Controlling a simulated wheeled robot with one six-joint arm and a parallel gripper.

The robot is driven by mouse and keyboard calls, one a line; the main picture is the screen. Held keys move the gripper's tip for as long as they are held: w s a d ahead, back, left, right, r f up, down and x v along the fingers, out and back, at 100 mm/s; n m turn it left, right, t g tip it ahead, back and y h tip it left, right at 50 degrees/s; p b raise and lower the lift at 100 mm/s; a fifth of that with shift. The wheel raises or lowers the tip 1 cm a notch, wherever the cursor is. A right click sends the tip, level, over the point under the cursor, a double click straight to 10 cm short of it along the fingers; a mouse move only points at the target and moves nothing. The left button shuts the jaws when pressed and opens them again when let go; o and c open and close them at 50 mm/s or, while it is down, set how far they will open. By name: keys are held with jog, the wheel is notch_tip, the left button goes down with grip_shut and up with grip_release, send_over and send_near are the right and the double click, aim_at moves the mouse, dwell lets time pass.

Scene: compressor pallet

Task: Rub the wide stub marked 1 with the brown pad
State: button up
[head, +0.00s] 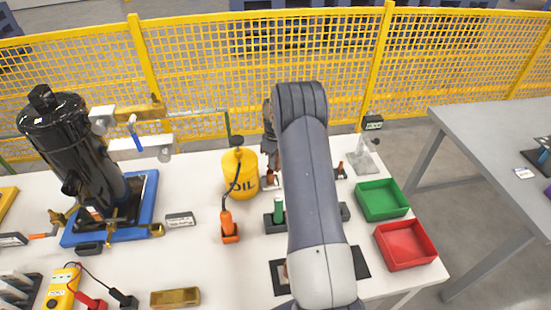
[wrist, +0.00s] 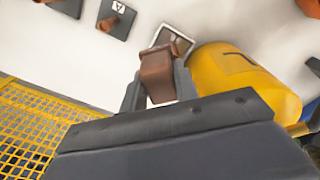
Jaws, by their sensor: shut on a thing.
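My gripper (wrist: 158,88) is shut on the brown pad (wrist: 157,72) in the wrist view, with a dark finger on each side. Just beyond the pad is a small plate with a pale frame (wrist: 174,40). The pad overlaps this plate in the picture; I cannot tell whether they touch. Any stub or number there is hidden. Another dark plate (wrist: 103,24) bears a brown stub (wrist: 108,24) and a white label whose mark I cannot read surely. In the head view my gripper (head: 270,150) is low beside the oil can, partly behind my arm.
The yellow oil can (head: 241,178) stands close to my gripper, also in the wrist view (wrist: 240,82). The green tray (head: 382,200) and red tray (head: 405,245) lie right. A black cylinder (head: 70,140) stands left. Yellow fencing runs behind.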

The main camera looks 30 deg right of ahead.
jog(key=shift+f+b, duration=0.8)
jog(key=shift+f, duration=0.2)
jog(key=shift+w+a+r, duration=0.1)
jog(key=shift+w+a, duration=0.15)
jog(key=shift+a, duration=0.7)
jog(key=shift+w+a, duration=0.25)
jog(key=shift+a, duration=0.65)
jog(key=shift+f+b, duration=0.2)
jog(key=shift+b, duration=0.35)
jog(key=shift+c, duration=0.2)
jog(key=shift+s+d+r, duration=0.1)
jog(key=shift+s+d, duration=0.2)
jog(key=shift+d, duration=0.6)
jog(key=shift+s+d+r, duration=0.1)
jog(key=shift+s+d, duration=0.15)
jog(key=shift+d, duration=0.65)
jog(key=shift+r+p, duration=1.4)
jog(key=shift+r, duration=1.6)
